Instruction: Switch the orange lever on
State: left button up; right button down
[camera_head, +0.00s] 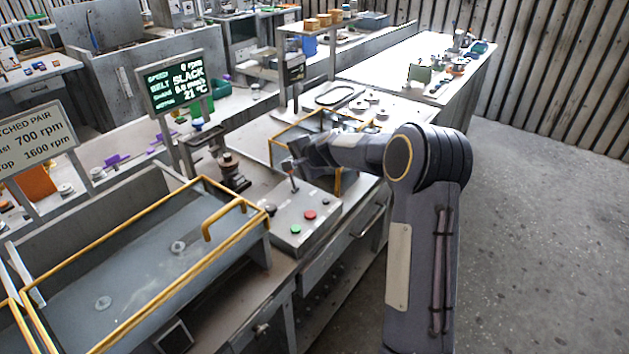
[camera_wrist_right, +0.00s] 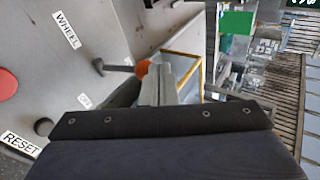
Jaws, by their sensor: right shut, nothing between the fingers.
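The orange lever shows in the right wrist view as a dark stem with an orange knob (camera_wrist_right: 142,68). It stands out from a grey control box, whose top (camera_head: 312,203) shows in the head view with a red and a green button. My right gripper (camera_wrist_right: 165,78) is shut and empty, its fingertips right beside the orange knob; I cannot tell whether they touch it. In the head view this gripper (camera_head: 296,163) hangs over the far part of the box, and the lever's stem (camera_head: 294,184) shows below it. My left gripper is not in view.
A red button (camera_wrist_right: 6,85) and labels reading WHEEL (camera_wrist_right: 66,30) and RESET (camera_wrist_right: 20,144) are near the lever. Floor at right is clear.

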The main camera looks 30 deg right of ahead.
jog(key=shift+w, duration=0.15)
jog(key=shift+r+p, duration=0.65)
jog(key=shift+r, duration=0.15)
jog(key=shift+r, duration=0.1)
